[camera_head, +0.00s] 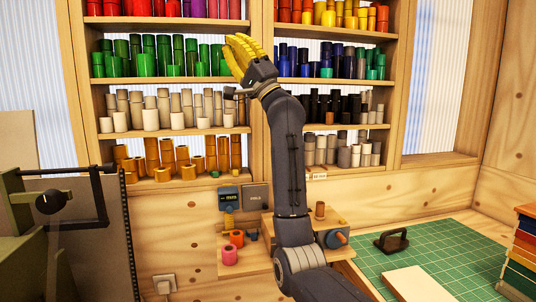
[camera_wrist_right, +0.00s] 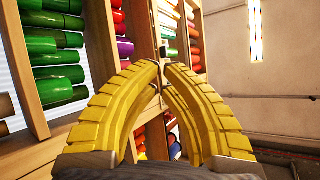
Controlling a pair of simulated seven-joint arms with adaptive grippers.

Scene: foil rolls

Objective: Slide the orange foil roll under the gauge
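The orange foil roll (camera_head: 236,238) stands on a small wooden ledge at the lower middle of the head view, behind a pink roll (camera_head: 229,255). The gauge (camera_head: 229,198) appears to be the small dark blue box with a display on the wooden wall, above the orange roll. My right gripper (camera_head: 238,50) has yellow ribbed fingers and is raised high in front of the shelves, far above the roll and gauge. In the right wrist view the fingertips (camera_wrist_right: 162,72) meet with nothing visible between them. My left gripper is not in view.
Shelves (camera_head: 180,131) full of coloured rolls fill the back. My right arm stands across the middle. A dark plate (camera_head: 257,196) sits beside the gauge. A green cutting mat (camera_head: 440,255) lies at right with a black handled tool (camera_head: 391,240). A green machine (camera_head: 40,215) is at left.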

